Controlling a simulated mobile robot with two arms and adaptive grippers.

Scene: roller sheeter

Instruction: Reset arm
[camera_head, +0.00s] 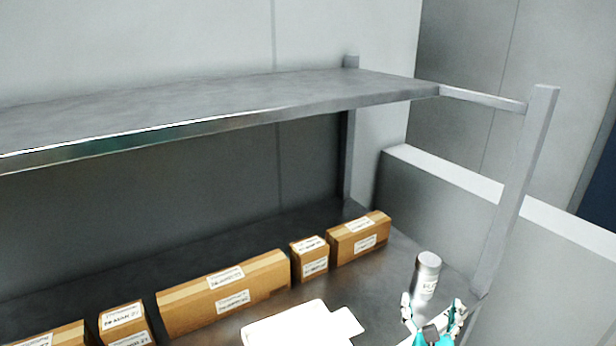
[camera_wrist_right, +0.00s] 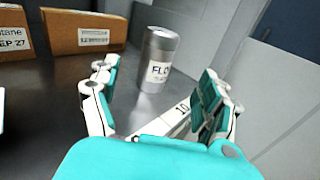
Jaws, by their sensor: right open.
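My right gripper (camera_head: 433,318) is at the bottom right of the head view, with white and teal fingers. It also shows in the right wrist view (camera_wrist_right: 155,98), with its fingers spread apart and open. A grey metal canister (camera_head: 427,272) with a white label stands upright on the lower shelf, just beyond the fingertips. In the right wrist view the canister (camera_wrist_right: 159,52) stands past the fingers, with part of its label readable as "FLO". A white strip marked "10" (camera_wrist_right: 172,121) lies between the fingers, nearer the palm. My left gripper is not in view.
Several cardboard boxes (camera_head: 226,292) line the lower shelf (camera_head: 385,262). A white flat object (camera_head: 300,326) lies in front of them. The upper shelf (camera_head: 220,104) overhangs, and a grey post (camera_head: 518,185) rises right of the canister.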

